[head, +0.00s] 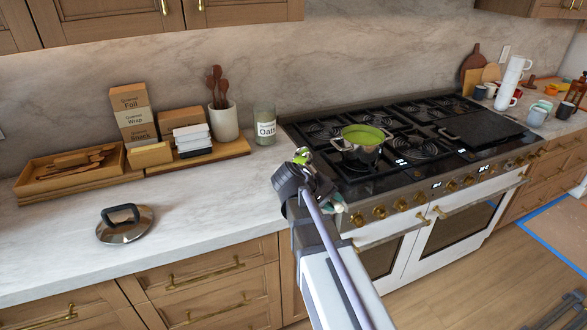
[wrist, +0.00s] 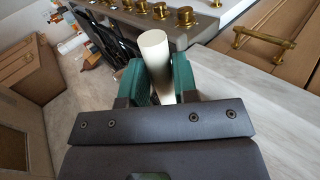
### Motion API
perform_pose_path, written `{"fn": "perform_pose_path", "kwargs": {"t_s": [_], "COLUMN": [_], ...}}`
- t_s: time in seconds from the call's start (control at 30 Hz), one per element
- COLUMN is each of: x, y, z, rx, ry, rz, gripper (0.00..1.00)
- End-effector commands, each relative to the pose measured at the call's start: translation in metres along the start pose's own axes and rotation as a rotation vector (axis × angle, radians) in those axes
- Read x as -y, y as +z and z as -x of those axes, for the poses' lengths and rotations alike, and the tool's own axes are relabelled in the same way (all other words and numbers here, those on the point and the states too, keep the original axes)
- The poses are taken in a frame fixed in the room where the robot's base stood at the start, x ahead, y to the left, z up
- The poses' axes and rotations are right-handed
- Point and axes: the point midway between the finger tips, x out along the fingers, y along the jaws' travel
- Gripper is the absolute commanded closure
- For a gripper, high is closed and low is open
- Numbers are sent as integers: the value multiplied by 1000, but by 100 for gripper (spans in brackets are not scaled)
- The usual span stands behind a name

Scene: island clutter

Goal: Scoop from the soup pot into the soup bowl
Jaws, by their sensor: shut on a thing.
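The soup pot (head: 361,153) stands on the stove's front-left burner, its lid off and bright green soup inside. My gripper (wrist: 160,80) has teal fingers shut on a pale cylindrical handle (wrist: 155,52), seen nearly end-on in the wrist view. In the head view my gripper (head: 304,172) is over the counter's right end, left of the pot and apart from it. A small lime-green patch shows at its far end; I cannot tell whether it is soup in a scoop. The scooping end of the held tool is not clearly seen. I cannot make out a soup bowl.
A metal lid (head: 125,224) lies on the left counter. A wooden utensil tray (head: 68,172), boxes, a utensil crock (head: 223,121) and an oats jar (head: 265,125) line the back. Mugs (head: 537,115) stand right of the stove (head: 430,140). The front counter is mostly clear.

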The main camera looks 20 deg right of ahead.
Motion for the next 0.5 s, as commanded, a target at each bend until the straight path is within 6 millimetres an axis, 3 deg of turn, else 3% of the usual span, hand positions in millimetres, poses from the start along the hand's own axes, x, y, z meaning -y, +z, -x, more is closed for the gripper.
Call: {"fn": "perform_pose_path", "kwargs": {"t_s": [0.5], "x": [3], "y": [0], "z": [-1], "rx": [0], "ry": [41], "rz": [2], "gripper": [100]}}
